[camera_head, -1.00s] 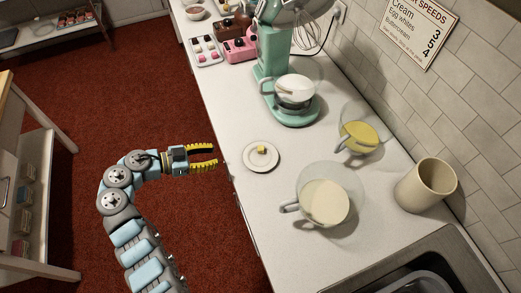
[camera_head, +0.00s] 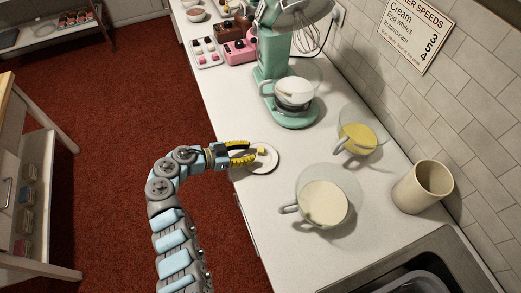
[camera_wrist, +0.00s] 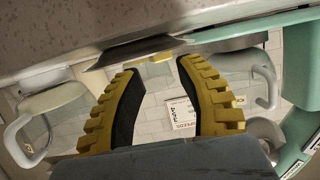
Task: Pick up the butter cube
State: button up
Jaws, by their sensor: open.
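The butter cube (camera_head: 261,151) is a small yellow block on a round white plate (camera_head: 267,169) near the counter's left edge. My gripper (camera_head: 251,151) is open, its two yellow ridged fingers reaching over the left part of the plate, with the cube close to the fingertips. The plate (camera_wrist: 130,53) is seen nearly edge-on there. I cannot tell whether the cube is slightly between the tips.
A glass jug with cream contents (camera_head: 322,203) and one with yellow contents (camera_head: 357,138) stand to the right. A teal mixer (camera_head: 271,62) stands behind, a beige canister (camera_head: 422,187) at far right. The sink (camera_head: 440,262) is at the front. Counter around the plate is clear.

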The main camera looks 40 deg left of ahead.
aim_at(260, 150)
jog(key=x, duration=0.4)
jog(key=shift+p, duration=0.3)
jog(key=c, duration=0.5)
jog(key=shift+r, duration=0.1)
